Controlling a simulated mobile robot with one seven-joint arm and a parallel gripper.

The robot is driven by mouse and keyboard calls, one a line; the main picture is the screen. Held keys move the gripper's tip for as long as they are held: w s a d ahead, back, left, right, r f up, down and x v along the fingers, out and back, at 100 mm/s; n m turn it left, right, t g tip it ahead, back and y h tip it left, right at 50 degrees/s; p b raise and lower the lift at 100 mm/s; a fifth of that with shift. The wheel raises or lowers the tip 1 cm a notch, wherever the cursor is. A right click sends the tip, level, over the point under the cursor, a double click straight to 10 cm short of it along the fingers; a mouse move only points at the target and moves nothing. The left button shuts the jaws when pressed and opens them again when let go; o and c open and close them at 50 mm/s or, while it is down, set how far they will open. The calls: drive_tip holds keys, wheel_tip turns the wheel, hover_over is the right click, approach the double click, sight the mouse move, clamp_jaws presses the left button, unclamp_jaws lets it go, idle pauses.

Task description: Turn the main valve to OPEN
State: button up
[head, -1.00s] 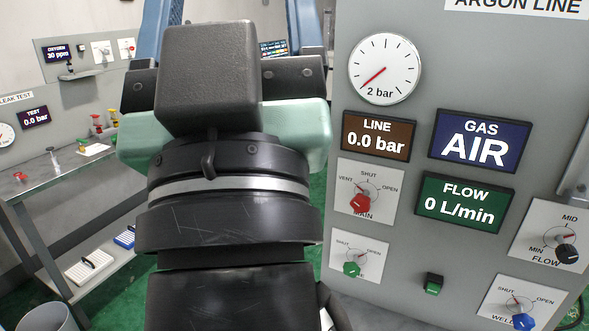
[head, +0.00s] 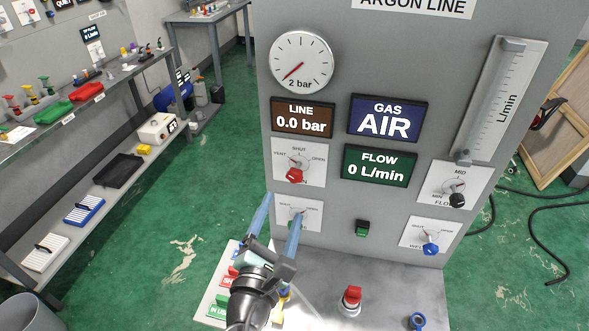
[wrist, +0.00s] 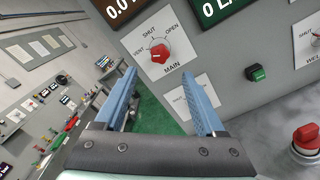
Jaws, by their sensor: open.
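The main valve is a red knob (head: 295,175) on a white plate marked VENT, SHUT and OPEN, on the left of the grey ARGON LINE panel (head: 345,240). The red knob (wrist: 159,53) also shows in the wrist view, labelled MAIN; I cannot tell surely which mark it points to. The LINE display (head: 303,117) reads 0.0 bar, and the GAS display (head: 388,118) reads AIR. My gripper (head: 280,208) is open and empty. Its blue fingers are below the red knob in the head view, apart from it. In the wrist view my gripper (wrist: 160,76) points up toward the knob.
Below the main valve is another dial plate (head: 290,214), partly covered by my gripper. A green button (head: 362,228), a black FLOW knob (head: 457,200) and a blue knob (head: 430,249) lie to the right. A red-topped fitting (head: 351,299) stands on the ledge. Green floor lies left.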

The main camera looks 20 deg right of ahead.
sight(294, 179)
drive_tip(key=p+x, duration=0.1)
drive_tip(key=x, duration=1)
drive_tip(key=shift+d, duration=0.1)
drive_tip(key=shift+c, duration=0.2)
clamp_jaws()
